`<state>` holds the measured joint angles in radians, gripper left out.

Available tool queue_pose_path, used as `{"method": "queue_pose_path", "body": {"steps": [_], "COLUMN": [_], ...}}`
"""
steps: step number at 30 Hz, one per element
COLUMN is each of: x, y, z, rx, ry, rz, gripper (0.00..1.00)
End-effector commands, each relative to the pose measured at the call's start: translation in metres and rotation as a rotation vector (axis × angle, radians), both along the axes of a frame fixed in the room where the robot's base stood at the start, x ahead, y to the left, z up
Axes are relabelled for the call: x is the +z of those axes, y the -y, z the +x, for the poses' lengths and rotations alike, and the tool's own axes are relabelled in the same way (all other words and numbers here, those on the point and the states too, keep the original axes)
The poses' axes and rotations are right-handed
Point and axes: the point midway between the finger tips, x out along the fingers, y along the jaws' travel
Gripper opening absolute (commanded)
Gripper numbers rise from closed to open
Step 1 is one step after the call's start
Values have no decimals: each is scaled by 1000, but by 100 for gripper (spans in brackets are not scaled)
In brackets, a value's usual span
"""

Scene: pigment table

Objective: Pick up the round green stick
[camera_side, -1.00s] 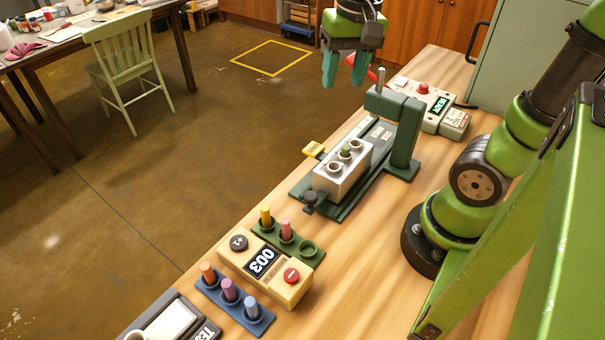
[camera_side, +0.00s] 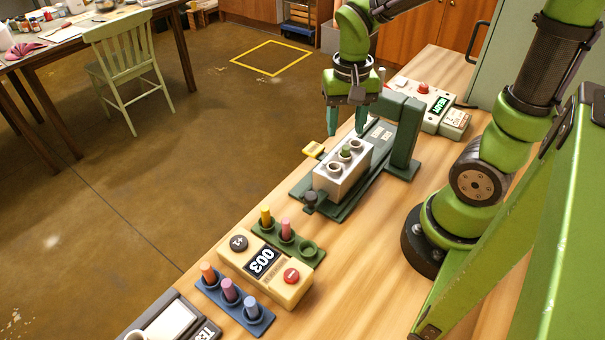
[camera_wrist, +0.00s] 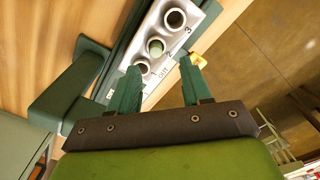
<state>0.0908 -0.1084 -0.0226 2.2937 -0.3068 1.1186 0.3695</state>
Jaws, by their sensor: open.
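The round green stick (camera_side: 345,150) stands in the middle hole of a white block (camera_side: 342,172) with several round holes. In the wrist view its green top (camera_wrist: 156,47) shows inside the middle hole of the white block (camera_wrist: 196,42), next to the number 2. Most of the stick is hidden in the hole. My gripper (camera_side: 346,133) is open and empty, pointing down just behind and above the block. In the wrist view my gripper's two fingers (camera_wrist: 160,78) are spread apart, with the stick beyond their tips.
The block sits on a dark green base (camera_side: 352,205) with an upright post and arm (camera_side: 404,130) close at its right. A yellow tab (camera_side: 313,149) sticks out at the left. A cream counter box (camera_side: 265,272) and racks of coloured sticks (camera_side: 238,300) stand in front.

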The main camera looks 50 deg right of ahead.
Motion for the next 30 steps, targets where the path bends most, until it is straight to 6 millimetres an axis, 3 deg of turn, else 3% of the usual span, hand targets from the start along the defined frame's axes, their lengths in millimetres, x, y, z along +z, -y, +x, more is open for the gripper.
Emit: {"method": "queue_pose_path", "body": {"steps": [9,18,27,30], "x": [-44,-49,-49,-49], "y": [0,0,0,0], "z": [-8,-7,-7,-7], "rx": [-1,-1,-1,-1], "ry": [-6,-1,-1,-1], "rz": [1,1,1,1], "gripper": [48,48,4,0]}}
